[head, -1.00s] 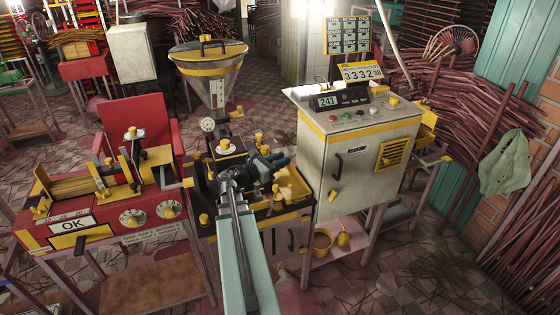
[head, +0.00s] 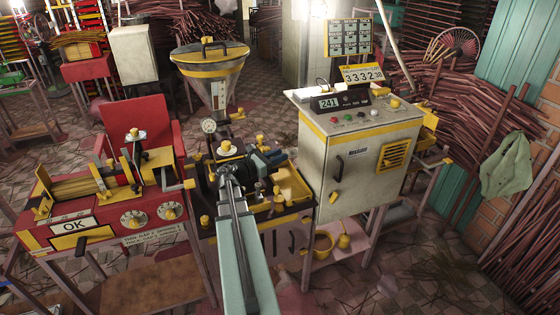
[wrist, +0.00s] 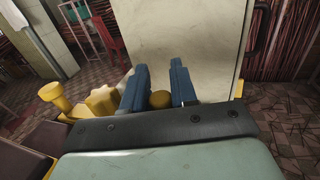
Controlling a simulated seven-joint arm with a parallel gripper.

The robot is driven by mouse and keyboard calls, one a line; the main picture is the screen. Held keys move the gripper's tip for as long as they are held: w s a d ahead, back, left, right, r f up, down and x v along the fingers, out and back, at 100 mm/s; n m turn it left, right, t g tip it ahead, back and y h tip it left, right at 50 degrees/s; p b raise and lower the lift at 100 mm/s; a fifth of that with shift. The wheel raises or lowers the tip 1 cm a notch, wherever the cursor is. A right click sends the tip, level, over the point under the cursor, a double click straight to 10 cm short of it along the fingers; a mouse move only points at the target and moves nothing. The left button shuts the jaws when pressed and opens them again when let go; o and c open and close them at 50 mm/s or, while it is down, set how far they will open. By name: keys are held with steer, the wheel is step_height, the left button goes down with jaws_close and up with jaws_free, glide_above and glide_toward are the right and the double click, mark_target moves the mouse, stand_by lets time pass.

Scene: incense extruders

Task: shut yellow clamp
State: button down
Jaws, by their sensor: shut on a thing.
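My gripper (head: 272,157) has blue fingers and is over the dark machine top below the steel hopper. In the wrist view its two fingers (wrist: 159,88) stand on either side of a round yellow knob (wrist: 160,99), closed on it. I take this knob to be part of the yellow clamp. Its lower part is hidden behind the dark wrist edge, and my arm and fingers cover it in the head view. I cannot tell how far the clamp is shut.
A yellow lobed knob (wrist: 103,101) and a taller yellow knob (wrist: 55,96) stand left of the fingers. A pale control cabinet (head: 345,165) is close on the right. The hopper (head: 210,75) rises behind. A red bench machine (head: 110,215) stands at left.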

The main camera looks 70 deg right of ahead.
steer(key=shift+w+d, duration=0.2)
steer(key=shift+w, duration=0.05)
steer(key=c, duration=1.1)
jaws_free()
steer(key=shift+o, duration=0.5)
step_height(320, 180, up, 10)
